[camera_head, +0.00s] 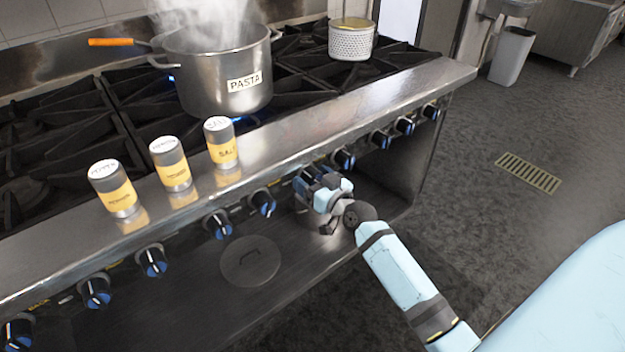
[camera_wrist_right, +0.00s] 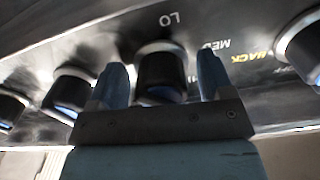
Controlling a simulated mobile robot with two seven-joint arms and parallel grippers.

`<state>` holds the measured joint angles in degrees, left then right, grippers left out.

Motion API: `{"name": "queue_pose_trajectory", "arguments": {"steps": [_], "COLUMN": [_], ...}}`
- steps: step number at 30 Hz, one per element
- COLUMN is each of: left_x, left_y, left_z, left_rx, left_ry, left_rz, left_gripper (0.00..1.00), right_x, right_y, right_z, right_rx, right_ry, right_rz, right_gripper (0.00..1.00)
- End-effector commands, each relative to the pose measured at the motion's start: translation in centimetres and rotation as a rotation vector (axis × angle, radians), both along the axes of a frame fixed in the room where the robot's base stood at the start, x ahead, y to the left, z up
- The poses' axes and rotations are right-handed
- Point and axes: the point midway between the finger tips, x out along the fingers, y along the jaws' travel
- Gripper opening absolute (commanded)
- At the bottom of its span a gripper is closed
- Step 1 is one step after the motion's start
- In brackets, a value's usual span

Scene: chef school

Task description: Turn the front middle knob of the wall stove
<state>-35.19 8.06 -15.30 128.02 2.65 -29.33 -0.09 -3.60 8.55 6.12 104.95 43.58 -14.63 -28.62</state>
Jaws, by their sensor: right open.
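The wall stove (camera_head: 330,115) has a row of black knobs with blue sides along its front panel. My right gripper (camera_head: 312,182) is at this panel, near the middle of the row, and mostly hides the knob there. In the right wrist view, one black knob (camera_wrist_right: 160,75) sits between the two fingers of my open right gripper (camera_wrist_right: 160,85). A finger stands on each side of it; I cannot tell whether they touch it. "LO" and "MED" are printed upside down around this knob. My left gripper is not in view.
Neighbouring knobs flank it, one on the left (camera_head: 262,202) and one on the right (camera_head: 343,160). A steaming pasta pot (camera_head: 225,85), a perforated pot (camera_head: 351,40) and three shakers (camera_head: 170,165) stand on the stove. A round lid (camera_head: 250,262) lies on the lower shelf.

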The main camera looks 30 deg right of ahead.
Motion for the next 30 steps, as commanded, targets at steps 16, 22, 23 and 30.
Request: {"name": "queue_pose_trajectory", "arguments": {"steps": [16,22,23,30], "left_x": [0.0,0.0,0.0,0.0], "left_y": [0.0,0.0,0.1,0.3], "left_z": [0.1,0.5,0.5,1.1], "left_rx": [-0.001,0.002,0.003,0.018], "left_ry": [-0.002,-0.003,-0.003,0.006], "left_rz": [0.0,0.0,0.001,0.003], "left_gripper": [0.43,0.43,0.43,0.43], "right_x": [0.1,0.0,0.0,0.0], "right_y": [0.0,0.0,0.0,0.1], "right_z": [0.0,0.1,0.1,0.3], "right_rx": [0.0,0.023,0.032,0.162], "right_ry": [0.0,0.002,0.003,0.013], "right_rz": [0.0,0.0,0.0,0.0], "right_gripper": [0.25,0.25,0.25,0.25]}}
